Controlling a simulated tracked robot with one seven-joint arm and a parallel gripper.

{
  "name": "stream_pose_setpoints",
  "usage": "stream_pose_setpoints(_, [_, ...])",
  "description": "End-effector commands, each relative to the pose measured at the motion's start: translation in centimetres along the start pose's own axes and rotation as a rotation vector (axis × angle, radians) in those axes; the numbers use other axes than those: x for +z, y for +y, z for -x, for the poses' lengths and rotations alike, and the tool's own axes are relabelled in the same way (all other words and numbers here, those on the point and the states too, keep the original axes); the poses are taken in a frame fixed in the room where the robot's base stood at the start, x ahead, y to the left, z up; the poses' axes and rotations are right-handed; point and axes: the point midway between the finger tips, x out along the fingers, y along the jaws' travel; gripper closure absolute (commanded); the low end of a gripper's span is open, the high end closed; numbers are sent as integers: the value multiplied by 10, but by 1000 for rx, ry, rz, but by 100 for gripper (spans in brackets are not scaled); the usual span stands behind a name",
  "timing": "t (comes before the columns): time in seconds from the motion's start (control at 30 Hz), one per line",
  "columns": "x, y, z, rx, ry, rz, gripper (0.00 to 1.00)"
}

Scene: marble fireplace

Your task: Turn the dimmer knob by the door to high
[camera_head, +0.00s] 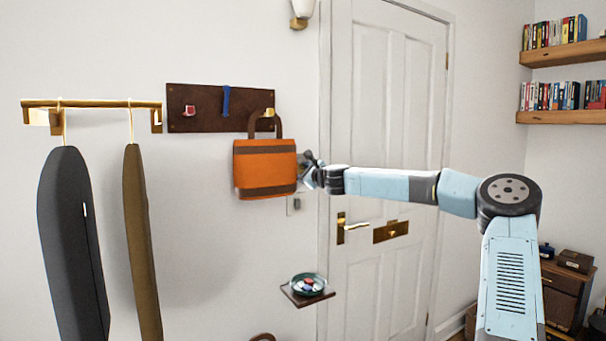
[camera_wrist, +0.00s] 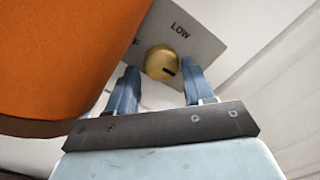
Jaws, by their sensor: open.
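The dimmer knob (camera_wrist: 160,60) is a round brass knob with a dark pointer mark on its lower right side in the wrist view. It sits on a grey wall plate (camera_wrist: 190,38) that reads "LOW", with part of another label, ending in "F", left of the knob. No "HIGH" label is visible. My gripper (camera_wrist: 160,72) is open, one blue finger on each side of the knob; I cannot tell whether they touch it. In the head view my gripper (camera_head: 310,173) is beside the orange bag, and the plate (camera_head: 294,205) shows only partly below it.
The orange bag (camera_head: 265,170) hangs from a dark hook board (camera_head: 205,108), close to my gripper; it fills the left of the wrist view (camera_wrist: 60,55). The white door (camera_head: 385,110) with a brass handle (camera_head: 350,227) is at right. A small shelf with a dish (camera_head: 308,286) is below.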

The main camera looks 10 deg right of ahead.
Motion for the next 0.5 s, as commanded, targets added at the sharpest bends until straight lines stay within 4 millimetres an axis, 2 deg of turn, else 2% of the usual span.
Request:
stream_pose_setpoints(0.23, [0, -1, 12, -2, 1, 1, 48])
stream_pose_setpoints(0.5, [0, -1, 52, -1, 0, 2, 48])
